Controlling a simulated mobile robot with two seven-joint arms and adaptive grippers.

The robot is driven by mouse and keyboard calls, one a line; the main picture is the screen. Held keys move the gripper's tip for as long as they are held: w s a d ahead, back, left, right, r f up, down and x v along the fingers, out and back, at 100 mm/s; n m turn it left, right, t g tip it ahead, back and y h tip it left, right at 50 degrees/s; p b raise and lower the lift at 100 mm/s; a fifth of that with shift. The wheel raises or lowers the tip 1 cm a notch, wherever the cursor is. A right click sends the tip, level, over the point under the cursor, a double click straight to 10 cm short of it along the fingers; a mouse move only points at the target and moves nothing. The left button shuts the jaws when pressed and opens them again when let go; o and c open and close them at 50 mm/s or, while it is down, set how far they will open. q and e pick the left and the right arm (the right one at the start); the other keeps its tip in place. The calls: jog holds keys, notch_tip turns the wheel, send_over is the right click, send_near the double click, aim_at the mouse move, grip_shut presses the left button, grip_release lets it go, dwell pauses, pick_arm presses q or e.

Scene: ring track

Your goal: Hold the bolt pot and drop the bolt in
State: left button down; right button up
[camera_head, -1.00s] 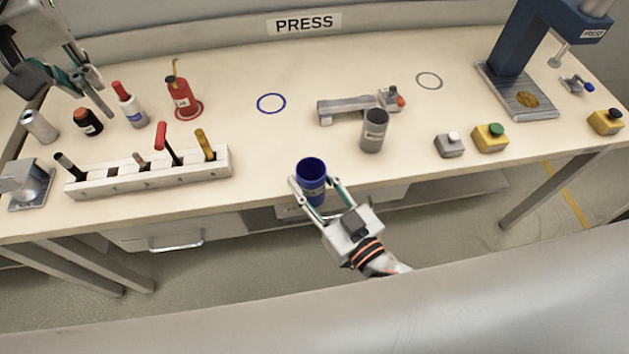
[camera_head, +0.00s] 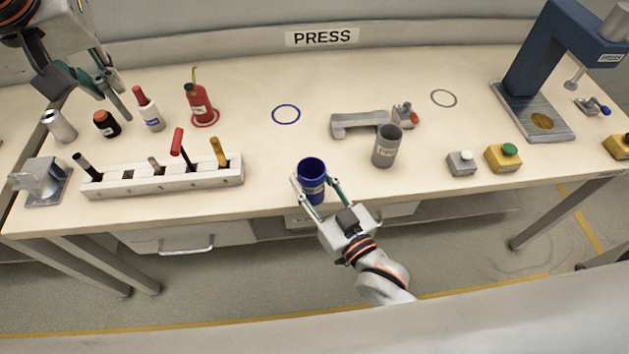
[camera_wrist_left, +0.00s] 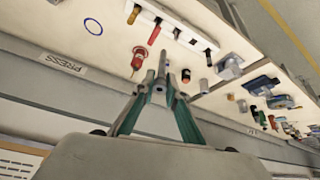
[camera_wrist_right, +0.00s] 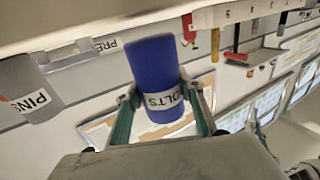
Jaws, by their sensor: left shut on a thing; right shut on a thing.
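The blue bolt pot (camera_head: 312,172), labelled BOLTS in the right wrist view (camera_wrist_right: 155,75), is upright with its open mouth up, at the table's front edge. My right gripper (camera_head: 318,190) is shut around its sides. My left gripper (camera_head: 122,112) is high at the far left, above the back-left of the table and away from the pot. In the left wrist view its fingers (camera_wrist_left: 158,88) close together on a small grey thing, perhaps the bolt, too small to make out clearly.
A grey PINS pot (camera_head: 386,148) stands right of the blue pot, near a grey bracket (camera_head: 358,124). A white tool rack (camera_head: 165,180), red oil can (camera_head: 199,105) and bottle (camera_head: 150,112) are left. A blue press (camera_head: 540,75) stands right. A blue ring (camera_head: 286,114) marks clear table.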

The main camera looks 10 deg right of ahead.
jog(key=shift+f+b+x, duration=0.15)
jog(key=shift+f+x, duration=0.15)
jog(key=shift+x, duration=1.6)
jog(key=shift+f+b+x, duration=0.2)
jog(key=shift+f+x, duration=0.1)
jog(key=shift+x, duration=1.6)
jog(key=shift+f+b+x, duration=0.15)
jog(key=shift+f+x, duration=0.15)
jog(key=shift+x, duration=1.6)
jog(key=shift+f, duration=0.25)
jog(key=o, duration=1.1)
jog(key=c, duration=0.9)
